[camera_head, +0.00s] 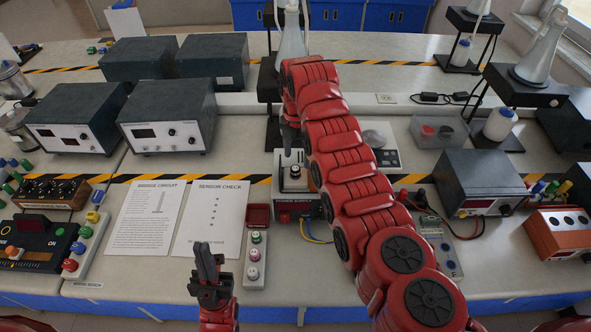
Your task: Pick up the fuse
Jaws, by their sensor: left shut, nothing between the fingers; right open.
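I cannot make out a fuse for certain; my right arm may hide it. My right arm reaches across the bench, and its gripper (289,138) points down just behind the power supply (296,208), open, with its fingers partly hidden by the arm. The power supply has a pale top with a dark round part (295,172) on it and yellow and blue wires at its front. My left gripper (206,262) is shut and empty, pointing up at the front of the bench, below the sensor check sheet (211,219).
A strip with several coloured knobs (254,257) stands right of my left gripper. Grey instrument boxes (167,132) stand at the left, and a power unit (480,184) at the right. A clear tray (438,131) and flask stands (528,88) lie behind it.

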